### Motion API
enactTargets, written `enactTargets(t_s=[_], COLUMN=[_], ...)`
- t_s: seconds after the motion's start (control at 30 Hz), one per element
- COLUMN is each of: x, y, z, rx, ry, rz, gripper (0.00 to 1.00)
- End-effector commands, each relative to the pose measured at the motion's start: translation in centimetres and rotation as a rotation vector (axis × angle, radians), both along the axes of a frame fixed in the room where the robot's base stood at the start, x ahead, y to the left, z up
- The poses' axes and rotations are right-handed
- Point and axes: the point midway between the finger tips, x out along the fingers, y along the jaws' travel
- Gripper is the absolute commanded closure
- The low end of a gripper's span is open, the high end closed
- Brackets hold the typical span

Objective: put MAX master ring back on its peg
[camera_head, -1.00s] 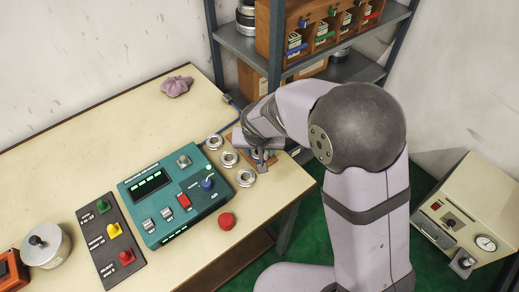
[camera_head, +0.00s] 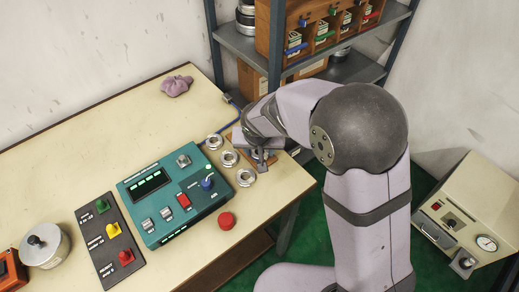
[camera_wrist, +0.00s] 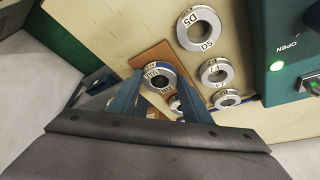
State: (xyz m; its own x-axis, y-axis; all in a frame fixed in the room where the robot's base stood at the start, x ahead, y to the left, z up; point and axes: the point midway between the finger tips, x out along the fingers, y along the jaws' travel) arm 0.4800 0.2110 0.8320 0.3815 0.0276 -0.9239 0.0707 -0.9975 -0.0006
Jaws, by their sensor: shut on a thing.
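My gripper (camera_wrist: 160,77) has its two blue-grey fingers on either side of a metal ring (camera_wrist: 159,82), shut on it. The ring has a dark bore and a blue band; its lettering is too small to read surely, so I take it as the MAX master ring. It is over the brown board (camera_wrist: 149,55); whether it touches the board or a peg cannot be told. A second small ring (camera_wrist: 175,104) shows behind it, partly hidden by a finger. In the head view my gripper (camera_head: 262,160) is at the board near the table's right end, and the ring is mostly hidden.
Three loose metal rings (camera_head: 214,142), (camera_head: 229,158), (camera_head: 246,178) lie in a row left of my gripper. A teal control box (camera_head: 160,231) stands beyond them, with a red button (camera_head: 226,220) nearby. A shelf (camera_head: 290,65) rises behind. The table's left rear is mostly clear.

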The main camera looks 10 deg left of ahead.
Motion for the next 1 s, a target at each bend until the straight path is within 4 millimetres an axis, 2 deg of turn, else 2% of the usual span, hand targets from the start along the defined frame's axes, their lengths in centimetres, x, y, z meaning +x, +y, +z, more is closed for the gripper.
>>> enactTargets(t_s=[0.3, 0.33, 0.4, 0.43, 0.77, 1.0], x=[0.1, 0.1, 0.1, 0.1, 0.0, 0.0], y=[0.0, 0.0, 0.0, 0.0, 0.0, 0.0], z=[0.1, 0.1, 0.1, 0.1, 0.1, 1.3], rx=[0.001, 0.001, 0.001, 0.001, 0.000, 0.000], ry=[-0.002, -0.002, -0.002, -0.002, 0.001, -0.001], rz=[0.000, 0.000, 0.000, 0.000, 0.000, 0.001], gripper=[0.90, 0.53, 0.36, 0.34, 0.34, 0.34])
